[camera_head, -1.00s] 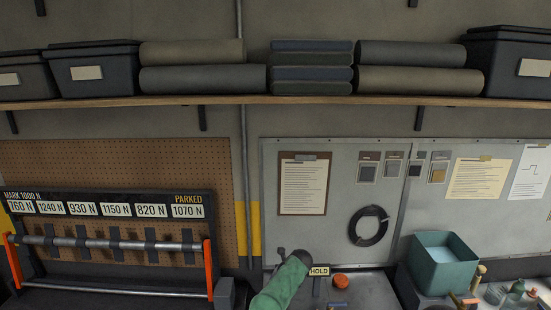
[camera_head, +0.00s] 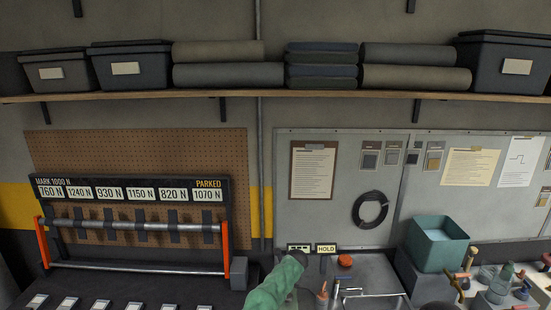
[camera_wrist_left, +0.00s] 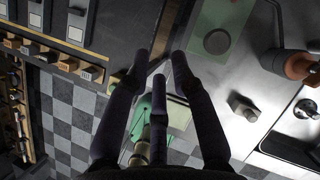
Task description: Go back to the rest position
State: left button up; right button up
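My left arm, green, comes in from the bottom of the head view, and its dark gripper (camera_head: 298,258) is small there beside the HOLD sign. In the left wrist view the dark fingers of my left gripper (camera_wrist_left: 160,62) stand apart with nothing visible between them. Below them are the dark bench edge and a green patch I cannot make out. My right gripper is not in view.
A rack (camera_head: 135,190) with a metal bar and orange ends stands at left. The HOLD sign (camera_head: 326,248), a red cap (camera_head: 344,260) and a teal bin (camera_head: 437,243) are near the arm. A checkered floor (camera_wrist_left: 70,115) shows below.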

pick_arm(q)
jog(key=s+a+f+n+g+h, duration=0.25)
jog(key=s+f+n, duration=0.35)
jog(key=f, duration=0.8)
jog(key=s+a+f+n+g+h, duration=0.1)
jog(key=s+f+n+h, duration=0.2)
jog(key=s, duration=0.4)
jog(key=s+a+f+n, duration=0.2)
jog(key=s+f+n, duration=0.15)
jog(key=s, duration=0.25)
jog(key=s+a+r+n+g+h, duration=0.1)
jog(key=s+a+n, duration=0.2)
jog(key=s+n, duration=1)
jog(key=s+a+n+h, duration=0.1)
jog(key=s+a+n, duration=0.3)
jog(key=s, duration=1.6)
jog(key=w+a+b+x, duration=0.1)
jog(key=b+x, duration=0.8)
jog(key=b, duration=0.1)
jog(key=a+f+b+x, duration=0.1)
jog(key=a+b+x, duration=0.1)
jog(key=b+x, duration=0.7)
jog(key=shift+w+f+b, duration=0.15)
jog(key=shift+w+b, duration=0.2)
jog(key=shift+b, duration=0.25)
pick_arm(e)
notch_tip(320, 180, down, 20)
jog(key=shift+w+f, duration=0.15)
